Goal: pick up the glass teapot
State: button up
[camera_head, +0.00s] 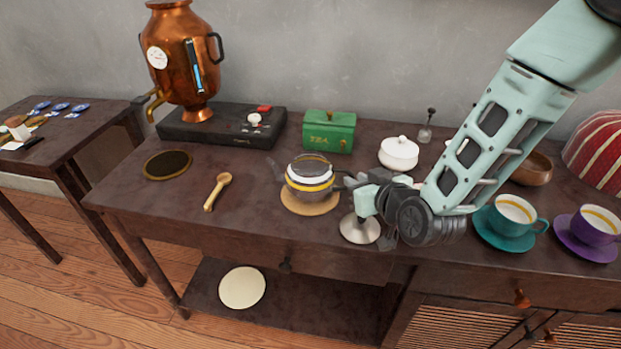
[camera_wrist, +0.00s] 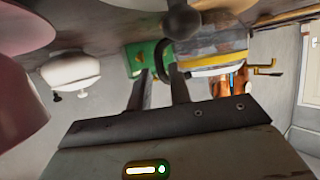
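The glass teapot (camera_head: 310,178) stands upright on a round tan coaster (camera_head: 312,208). It has a dark lid, a pale and yellow band, and a spout to the left. My gripper (camera_head: 345,182) comes in from the right, at the teapot's handle side. In the wrist view the teapot (camera_wrist: 215,50) is at the upper right, with its dark curved handle (camera_wrist: 161,55) by my gripper's fingertips (camera_wrist: 161,74). The two fingers are apart, with the handle appearing between them. I cannot tell whether either finger touches it.
A green tea box (camera_head: 329,131) and white lidded bowl (camera_head: 399,153) stand behind. A pale round-based object (camera_head: 360,229) is below my wrist. Teal (camera_head: 515,212) and purple cups (camera_head: 594,226) are right. A wooden spoon (camera_head: 217,191) and copper urn (camera_head: 184,60) are left.

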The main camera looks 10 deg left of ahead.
aim_at(352, 176)
jog(key=shift+x, duration=1.6)
grip_shut()
jog(key=shift+r, duration=0.1)
jog(key=shift+r, duration=0.2)
